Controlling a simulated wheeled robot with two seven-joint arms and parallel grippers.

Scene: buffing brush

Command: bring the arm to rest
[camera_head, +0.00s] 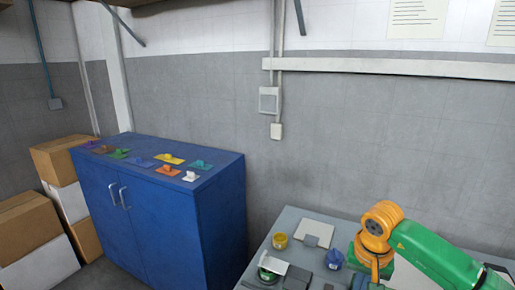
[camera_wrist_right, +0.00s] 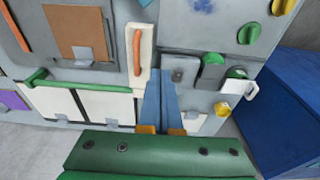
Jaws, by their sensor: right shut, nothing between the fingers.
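My right arm (camera_head: 430,250), green and orange, comes in from the right in the head view and bends down over the grey worktable (camera_head: 291,222). Its fingers cannot be made out there. In the right wrist view my right gripper (camera_wrist_right: 160,74) shows two blue-grey fingers together, with nothing between them. They are over or near the grey work surface, beside a pale plate with an orange handle (camera_wrist_right: 137,52); I cannot tell the gap. My left gripper is in neither view.
The blue cabinet (camera_head: 150,225) carries several coloured handled pieces. Cardboard boxes (camera_head: 28,225) stand left. The wall is behind.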

